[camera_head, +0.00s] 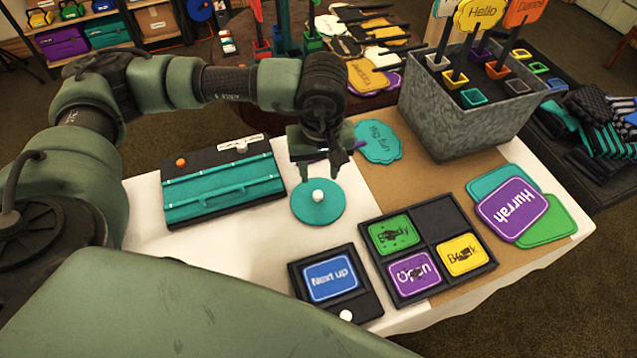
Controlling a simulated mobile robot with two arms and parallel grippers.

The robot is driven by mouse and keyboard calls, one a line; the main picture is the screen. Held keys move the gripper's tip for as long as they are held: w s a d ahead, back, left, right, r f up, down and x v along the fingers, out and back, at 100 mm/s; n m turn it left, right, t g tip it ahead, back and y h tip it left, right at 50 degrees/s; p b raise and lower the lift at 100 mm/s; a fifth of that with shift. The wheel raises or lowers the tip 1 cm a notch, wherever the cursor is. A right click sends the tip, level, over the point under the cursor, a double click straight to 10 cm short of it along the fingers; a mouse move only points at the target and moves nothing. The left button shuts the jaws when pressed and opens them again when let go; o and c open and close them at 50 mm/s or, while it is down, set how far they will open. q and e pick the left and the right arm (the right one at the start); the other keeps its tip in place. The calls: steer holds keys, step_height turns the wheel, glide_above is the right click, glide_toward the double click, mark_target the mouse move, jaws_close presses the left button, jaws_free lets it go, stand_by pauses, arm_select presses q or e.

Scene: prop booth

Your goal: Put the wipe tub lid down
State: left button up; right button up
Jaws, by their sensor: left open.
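A round teal lid with a white knob (311,214) lies flat, knob up, on the white part of the table near the middle. I cannot tell whether a tub is under it. My left gripper (317,170) is just above and behind the knob, pointing down, open with nothing held. A small gap seems to show between its fingers and the knob, but contact is hard to judge. My right gripper is not in view.
A teal and black case (224,190) lies left of the lid. A "Next up" card holder (365,308) and a four-compartment card tray (443,212) are in front. A grey sign bin (440,118) stands behind right. A teal paddle sign (378,142) lies behind the lid.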

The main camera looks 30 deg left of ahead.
arm_select(q)
steer(key=shift+s+d+r, duration=0.1)
steer(key=shift+s+r, duration=0.05)
steer(key=shift+r, duration=1.3)
